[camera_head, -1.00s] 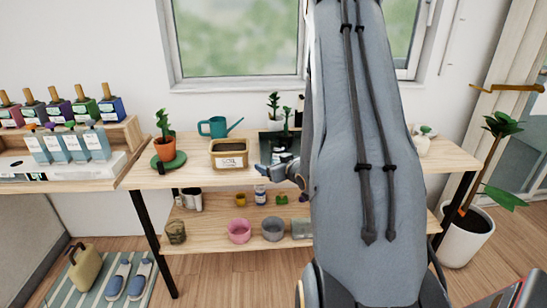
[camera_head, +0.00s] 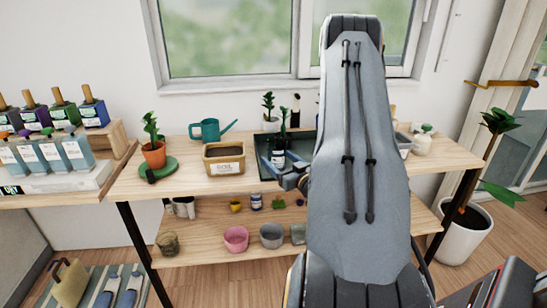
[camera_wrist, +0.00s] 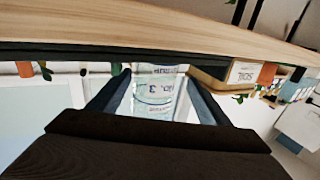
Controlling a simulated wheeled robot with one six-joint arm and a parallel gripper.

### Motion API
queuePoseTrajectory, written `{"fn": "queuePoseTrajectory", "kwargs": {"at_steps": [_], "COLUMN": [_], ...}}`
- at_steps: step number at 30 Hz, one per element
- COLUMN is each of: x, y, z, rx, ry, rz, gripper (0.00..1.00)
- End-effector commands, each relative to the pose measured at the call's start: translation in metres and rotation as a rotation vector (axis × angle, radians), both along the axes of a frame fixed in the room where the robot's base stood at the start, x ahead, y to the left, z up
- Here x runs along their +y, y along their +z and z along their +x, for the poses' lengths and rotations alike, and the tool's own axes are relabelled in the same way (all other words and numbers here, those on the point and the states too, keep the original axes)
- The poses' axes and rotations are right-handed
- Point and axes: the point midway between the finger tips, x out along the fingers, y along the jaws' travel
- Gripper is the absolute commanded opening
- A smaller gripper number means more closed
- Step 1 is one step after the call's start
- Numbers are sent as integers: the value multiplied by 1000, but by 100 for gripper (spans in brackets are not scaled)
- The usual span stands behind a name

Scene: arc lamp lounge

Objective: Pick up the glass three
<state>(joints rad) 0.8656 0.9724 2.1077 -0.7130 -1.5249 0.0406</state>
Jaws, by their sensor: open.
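A clear glass (camera_wrist: 157,92) with a printed label showing a "3" is in the middle of the wrist view. My gripper (camera_wrist: 155,100) is open, with one dark finger on each side of the glass. I cannot tell whether the fingers touch it. In the head view my gripper (camera_head: 292,180) is at the front of the dark tray (camera_head: 264,160) on the workbench. I cannot make out the glass clearly in the head view; my arm covers part of that area.
On the workbench (camera_head: 192,180) stand a soil box (camera_head: 224,168), a teal watering can (camera_head: 208,130) and a potted plant (camera_head: 154,155). A black pot with a small plant is close to my gripper. The lower shelf holds pink (camera_head: 236,239) and grey (camera_head: 271,236) pots.

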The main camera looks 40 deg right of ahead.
Motion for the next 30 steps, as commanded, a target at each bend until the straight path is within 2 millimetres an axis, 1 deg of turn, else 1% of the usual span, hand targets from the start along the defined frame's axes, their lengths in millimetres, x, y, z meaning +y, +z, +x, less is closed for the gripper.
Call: {"fn": "queuePoseTrajectory", "kwargs": {"at_steps": [8, 12, 15, 18, 25, 29, 30], "x": [-10, -14, -16, -16, -16, -16, -16], "y": [1, 0, -1, -1, -2, -2, -2], "z": [26, 47, 59, 65, 67, 66, 66], "rx": [0, 0, 0, 0, 1, 1, 1], "ry": [-7, -5, -5, -4, -3, -4, -4], "rz": [0, -1, -1, 0, 0, 0, 0], "gripper": [71, 71, 71, 71, 71, 49, 42]}}
